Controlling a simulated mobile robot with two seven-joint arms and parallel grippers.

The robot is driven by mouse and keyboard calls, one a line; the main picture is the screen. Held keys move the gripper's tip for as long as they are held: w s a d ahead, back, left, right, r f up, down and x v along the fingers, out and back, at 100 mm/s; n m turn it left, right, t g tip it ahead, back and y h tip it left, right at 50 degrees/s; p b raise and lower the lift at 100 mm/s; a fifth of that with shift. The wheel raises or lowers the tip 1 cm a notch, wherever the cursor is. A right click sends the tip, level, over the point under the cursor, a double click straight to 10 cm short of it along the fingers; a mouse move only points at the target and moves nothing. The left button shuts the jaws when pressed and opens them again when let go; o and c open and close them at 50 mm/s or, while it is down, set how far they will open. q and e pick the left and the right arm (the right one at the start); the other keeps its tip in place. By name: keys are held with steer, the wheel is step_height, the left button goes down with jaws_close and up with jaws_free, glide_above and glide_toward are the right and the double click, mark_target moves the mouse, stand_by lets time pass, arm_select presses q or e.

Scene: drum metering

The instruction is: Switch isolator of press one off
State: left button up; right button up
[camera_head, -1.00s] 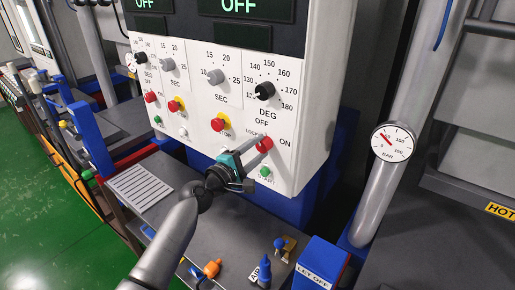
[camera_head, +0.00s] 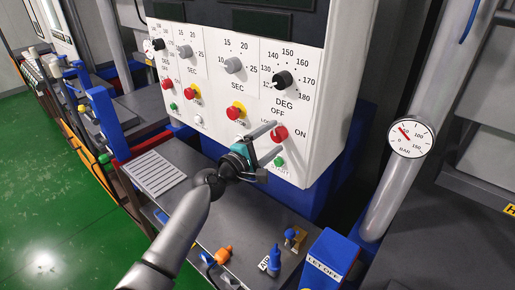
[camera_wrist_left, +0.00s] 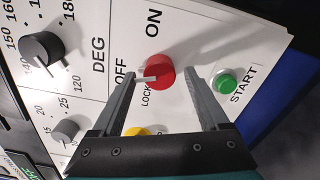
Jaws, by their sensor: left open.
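The red isolator knob (camera_head: 279,133) sits at the lower right of the white control panel, with OFF above it and ON to its right. In the left wrist view the knob (camera_wrist_left: 161,72) has a white pointer aimed toward the OFF word, with LOCK beside it. My left gripper (camera_head: 270,146) is open in front of the knob. In the wrist view its two fingers stand on either side of the knob. Whether they touch it, I cannot tell. My right gripper is not in view.
A green START button (camera_head: 279,162) is just below the knob. A black DEG dial (camera_head: 282,80), grey SEC dials and red stop buttons share the panel. A grey shelf (camera_head: 225,215) below carries a blue AIR item (camera_head: 273,258). A pressure gauge (camera_head: 410,139) stands at right.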

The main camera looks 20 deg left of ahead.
arm_select(q)
steer(key=b+v, duration=0.1)
steer(key=v, duration=1.4)
